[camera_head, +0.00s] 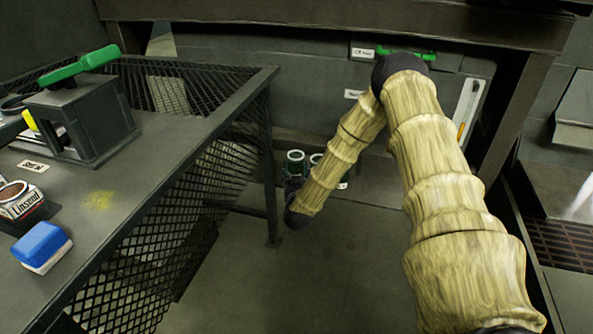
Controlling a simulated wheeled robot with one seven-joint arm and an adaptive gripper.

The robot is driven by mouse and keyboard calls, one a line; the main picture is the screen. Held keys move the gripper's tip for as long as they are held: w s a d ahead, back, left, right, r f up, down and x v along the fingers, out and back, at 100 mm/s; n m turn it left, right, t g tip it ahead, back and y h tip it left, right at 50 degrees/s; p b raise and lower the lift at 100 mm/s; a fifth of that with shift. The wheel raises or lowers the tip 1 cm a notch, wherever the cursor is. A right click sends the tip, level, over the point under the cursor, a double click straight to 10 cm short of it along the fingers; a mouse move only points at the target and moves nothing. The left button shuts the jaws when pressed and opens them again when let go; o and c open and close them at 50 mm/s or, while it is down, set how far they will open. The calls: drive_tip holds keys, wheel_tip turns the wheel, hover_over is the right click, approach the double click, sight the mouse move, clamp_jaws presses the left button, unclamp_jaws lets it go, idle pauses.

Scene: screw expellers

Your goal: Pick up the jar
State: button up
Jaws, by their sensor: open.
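Two small dark green and white jar-like containers (295,157) stand low in the background, beyond the table's right leg. My arm, in a yellowish sleeve, rises at the right, bends at the top and comes down to a dark wrist joint near the picture's centre, well to the right of the labelled jar. The fingers of my gripper cannot be made out there, and nothing is seen held.
A blue and white block (41,247) lies in front of the labelled jar. A dark box-like device (82,121) with a green handle stands behind it on the table (142,170). Mesh panels (190,205) close the table's side. The central floor (300,285) is clear.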

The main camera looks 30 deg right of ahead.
sight(296, 169)
drive_tip(key=b+x, duration=0.1)
drive_tip(key=x, duration=0.2)
drive_tip(key=shift+d+f+b, duration=0.1)
drive_tip(key=shift+f+b, duration=0.1)
drive_tip(key=shift+b, duration=0.15)
drive_tip(key=shift+w+d+r, duration=0.15)
drive_tip(key=shift+w+d, duration=0.15)
drive_tip(key=shift+w, duration=0.1)
drive_tip(key=shift+c, duration=0.3)
drive_tip(key=c, duration=0.7)
drive_tip(key=shift+o, duration=0.2)
drive_tip(key=shift+r, duration=0.1)
